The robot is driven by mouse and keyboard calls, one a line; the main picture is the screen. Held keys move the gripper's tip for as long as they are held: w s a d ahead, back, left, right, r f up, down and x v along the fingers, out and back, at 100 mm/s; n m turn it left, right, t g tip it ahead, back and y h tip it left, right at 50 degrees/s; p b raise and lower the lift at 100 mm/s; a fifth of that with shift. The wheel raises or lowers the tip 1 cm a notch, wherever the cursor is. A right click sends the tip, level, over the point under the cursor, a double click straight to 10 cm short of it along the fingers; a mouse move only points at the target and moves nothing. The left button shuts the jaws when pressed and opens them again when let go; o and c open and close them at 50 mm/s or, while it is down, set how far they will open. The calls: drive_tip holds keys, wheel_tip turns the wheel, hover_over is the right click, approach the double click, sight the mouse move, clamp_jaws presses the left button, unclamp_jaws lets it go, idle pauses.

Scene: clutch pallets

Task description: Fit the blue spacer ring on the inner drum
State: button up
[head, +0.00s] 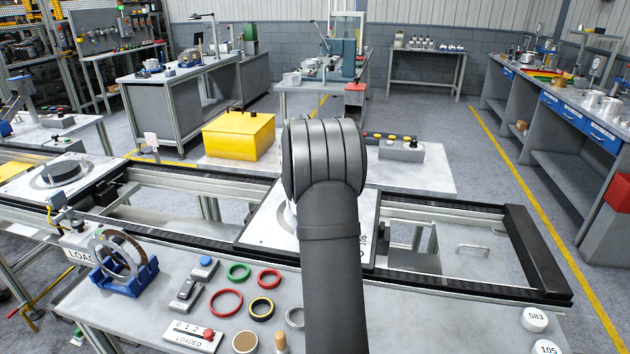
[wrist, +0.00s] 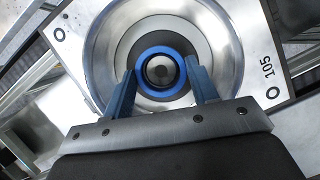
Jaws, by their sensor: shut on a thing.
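In the wrist view, the blue spacer ring (wrist: 141,62) is between the fingers of my gripper (wrist: 162,78). My gripper is shut on it from both sides. The ring shows around the dark and grey round centre of the inner drum (wrist: 160,69), in line with it from above. I cannot tell whether the ring is seated or held above the drum. A wide silver bowl-like housing (wrist: 230,55) surrounds them on a pale pallet marked 105 (wrist: 274,35). In the head view my arm hides the ring, the drum and the gripper; part of the pallet (head: 262,228) shows.
On the front bench are a green ring (head: 238,283), a red ring (head: 213,303), a black and yellow ring (head: 261,317) and a metal ring in a blue stand (head: 125,285). A yellow box (head: 238,135) stands behind the conveyor. Another pallet (head: 35,192) is at left.

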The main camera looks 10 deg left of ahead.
drive_tip(key=shift+f, duration=0.25)
drive_tip(key=o, duration=0.9)
drive_tip(key=shift+o, duration=0.2)
drive_tip(key=shift+r, duration=0.1)
drive_tip(key=shift+r, duration=0.3)
drive_tip(key=v, duration=1.2)
drive_tip(key=shift+r, duration=0.25)
drive_tip(key=shift+w+f, duration=0.1)
